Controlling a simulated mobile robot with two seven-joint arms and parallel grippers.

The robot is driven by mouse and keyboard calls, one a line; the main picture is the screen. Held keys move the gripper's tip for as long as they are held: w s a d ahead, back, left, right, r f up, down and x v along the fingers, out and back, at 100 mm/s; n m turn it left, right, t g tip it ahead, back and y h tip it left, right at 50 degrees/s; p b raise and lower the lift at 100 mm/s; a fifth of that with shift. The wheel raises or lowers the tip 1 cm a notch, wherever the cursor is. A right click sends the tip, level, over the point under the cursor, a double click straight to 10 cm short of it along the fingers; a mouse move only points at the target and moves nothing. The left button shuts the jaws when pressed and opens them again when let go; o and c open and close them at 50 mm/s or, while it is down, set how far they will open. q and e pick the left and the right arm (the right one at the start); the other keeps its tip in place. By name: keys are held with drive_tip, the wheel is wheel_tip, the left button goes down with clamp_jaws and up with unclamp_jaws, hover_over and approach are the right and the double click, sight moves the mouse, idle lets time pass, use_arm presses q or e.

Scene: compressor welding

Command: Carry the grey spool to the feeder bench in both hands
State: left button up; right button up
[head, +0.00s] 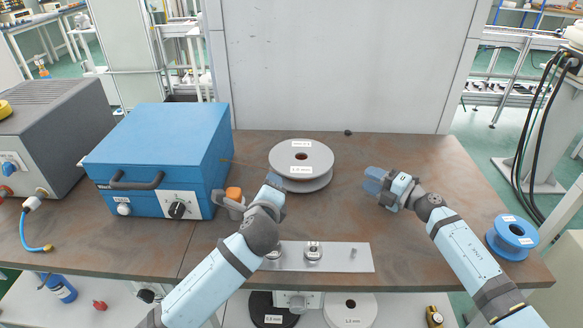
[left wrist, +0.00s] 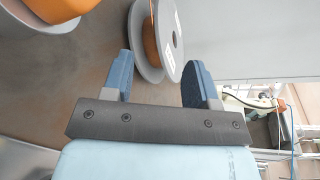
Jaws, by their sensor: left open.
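The grey spool (head: 315,162) lies flat on the brown bench top (head: 400,235), with white labels on its upper flange. My left gripper (head: 275,182) is at its near left edge. In the left wrist view, the spool (left wrist: 148,62) shows beyond and partly between the spread fingers of my left gripper (left wrist: 161,78), with orange winding between its flanges. The left gripper is open; I cannot tell whether it touches the spool. My right gripper (head: 374,181) is to the right of the spool, clear of it; its finger gap is unclear. I cannot tell which surface is the feeder bench.
A blue box (head: 160,150) with a handle and knob stands left of the spool, beside a grey machine (head: 50,135). A metal plate (head: 340,258) with fittings lies in front. A blue spool (head: 512,237) sits at the right edge. A pale panel (head: 330,65) rises behind.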

sight(274, 164)
drive_tip(key=shift+s+d+r, duration=0.1)
drive_tip(key=shift+s+d, duration=0.05)
use_arm(q)
drive_tip(key=x, duration=1.3)
drive_tip(key=shift+w, duration=0.3)
use_arm(e)
drive_tip(key=x, duration=1.4)
drive_tip(key=shift+d, duration=0.1)
use_arm(q)
drive_tip(key=shift+c, duration=0.4)
use_arm(e)
drive_tip(key=shift+c, duration=0.4)
use_arm(q)
drive_tip(key=c, duration=0.7)
use_arm(e)
clamp_jaws()
use_arm(q)
clamp_jaws()
use_arm(e)
drive_tip(key=shift+r, duration=0.1)
